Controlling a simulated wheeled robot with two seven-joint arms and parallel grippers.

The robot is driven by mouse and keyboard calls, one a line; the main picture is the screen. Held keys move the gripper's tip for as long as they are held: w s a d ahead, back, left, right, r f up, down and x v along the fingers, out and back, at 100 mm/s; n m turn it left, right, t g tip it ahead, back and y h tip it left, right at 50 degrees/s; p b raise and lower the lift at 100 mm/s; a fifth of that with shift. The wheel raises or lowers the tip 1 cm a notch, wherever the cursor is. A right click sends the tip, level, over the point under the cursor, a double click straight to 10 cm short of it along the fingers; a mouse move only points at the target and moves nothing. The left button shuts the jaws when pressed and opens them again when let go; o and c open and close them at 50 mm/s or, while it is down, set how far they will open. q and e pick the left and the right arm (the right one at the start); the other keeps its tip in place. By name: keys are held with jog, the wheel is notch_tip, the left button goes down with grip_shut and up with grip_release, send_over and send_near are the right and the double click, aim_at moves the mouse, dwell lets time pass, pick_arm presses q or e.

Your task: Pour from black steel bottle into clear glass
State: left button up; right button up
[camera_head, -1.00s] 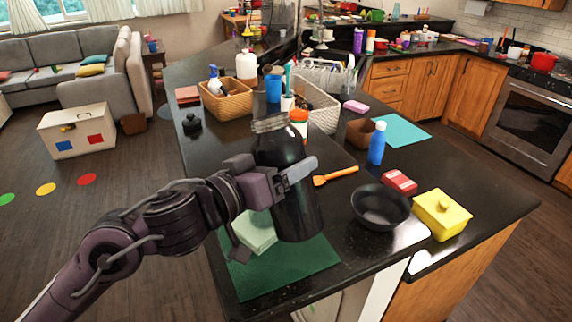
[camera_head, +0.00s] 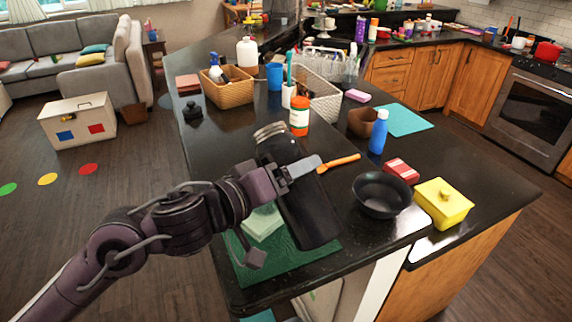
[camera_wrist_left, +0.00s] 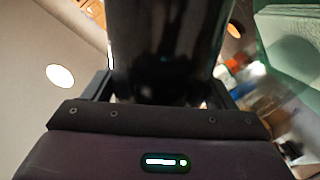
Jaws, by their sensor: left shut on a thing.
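The black steel bottle (camera_head: 312,212) has a silver threaded neck with no cap on it. My left gripper (camera_head: 294,172) is shut around its body. The bottle is tilted, its neck leaning to the left, and it appears held above the green mat (camera_head: 290,262). In the left wrist view the bottle's dark body (camera_wrist_left: 168,50) fills the middle between the fingers (camera_wrist_left: 222,92). I cannot make out a clear glass in either view; the bottle and arm hide part of the counter. My right gripper is not in view.
A pale green sponge-like block (camera_head: 262,223) lies on the mat. A black bowl (camera_head: 381,195), blue bottle (camera_head: 379,132), yellow box (camera_head: 442,204) and orange spatula (camera_head: 338,162) are to the right. Baskets (camera_head: 228,90) stand behind. A black lid-like object (camera_head: 193,112) sits at the left edge.

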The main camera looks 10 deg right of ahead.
pick_arm(q)
jog(key=shift+s+d+n, duration=0.1)
jog(key=shift+s+n, duration=0.05)
jog(key=shift+n, duration=0.75)
jog(key=shift+r+n+g+p, duration=0.35)
jog(key=shift+n+g+p, duration=0.05)
jog(key=shift+n+p, duration=0.45)
jog(key=shift+r+n+p, duration=0.1)
jog(key=shift+n+p, duration=0.15)
jog(key=shift+p, duration=0.45)
jog(key=shift+p, duration=0.6)
jog(key=shift+s+r+n+p, duration=0.15)
jog(key=shift+n+p, duration=0.25)
jog(key=shift+p, duration=0.2)
jog(key=shift+g+p, duration=0.3)
jog(key=shift+p, duration=0.9)
